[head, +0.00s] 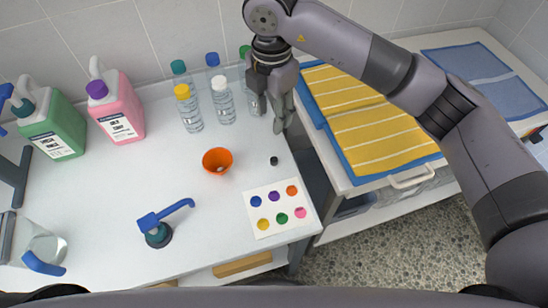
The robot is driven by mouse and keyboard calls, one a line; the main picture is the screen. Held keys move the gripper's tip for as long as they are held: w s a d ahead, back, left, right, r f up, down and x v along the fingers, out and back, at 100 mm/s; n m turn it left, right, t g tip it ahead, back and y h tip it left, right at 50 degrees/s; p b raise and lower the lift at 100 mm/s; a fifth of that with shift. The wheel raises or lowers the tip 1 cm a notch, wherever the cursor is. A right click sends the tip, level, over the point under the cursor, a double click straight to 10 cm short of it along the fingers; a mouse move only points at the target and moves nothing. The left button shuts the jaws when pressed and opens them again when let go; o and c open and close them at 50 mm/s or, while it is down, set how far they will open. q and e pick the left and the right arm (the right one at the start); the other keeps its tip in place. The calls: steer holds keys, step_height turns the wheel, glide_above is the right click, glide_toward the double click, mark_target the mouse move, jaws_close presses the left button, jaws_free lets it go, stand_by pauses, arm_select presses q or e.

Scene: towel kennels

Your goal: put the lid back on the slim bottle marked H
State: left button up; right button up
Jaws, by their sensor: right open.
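Slim clear bottles stand in two rows at the back of the white table. The front row has a yellow-capped bottle (191,117), a white-capped one (224,107) and a third bottle (252,101) whose top is hidden behind my right gripper. The letter H cannot be read on any of them. A small black lid (273,160) lies on the table in front of the gripper. My right gripper (279,125) points down, open, just right of the third bottle and above and behind the lid. My left gripper is not in view.
An orange bowl (217,161), a card with coloured dots (277,208) and a blue-handled pump (157,228) stand on the table (105,195). Green (52,127) and pink (117,108) jugs stand at back left. Yellow towels (372,122) lie right, beyond the table edge.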

steer(key=p, duration=0.1)
glide_toward(274, 159)
step_height(274, 159, down, 3)
steer(key=shift+w+a+r+p, duration=0.1)
steer(key=shift+a+r+p, duration=0.05)
steer(key=shift+p, duration=0.35)
steer(key=shift+f, duration=0.6)
steer(key=f, duration=0.2)
steer(key=f+p, duration=0.1)
steer(key=shift+d+f, duration=0.2)
steer(key=shift+f, duration=0.15)
steer(key=shift+f+p, duration=0.3)
steer(key=shift+f, duration=0.2)
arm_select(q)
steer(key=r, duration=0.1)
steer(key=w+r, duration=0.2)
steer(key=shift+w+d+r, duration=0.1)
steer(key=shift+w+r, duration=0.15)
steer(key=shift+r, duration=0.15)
arm_select(e)
steer(key=shift+c, duration=0.2)
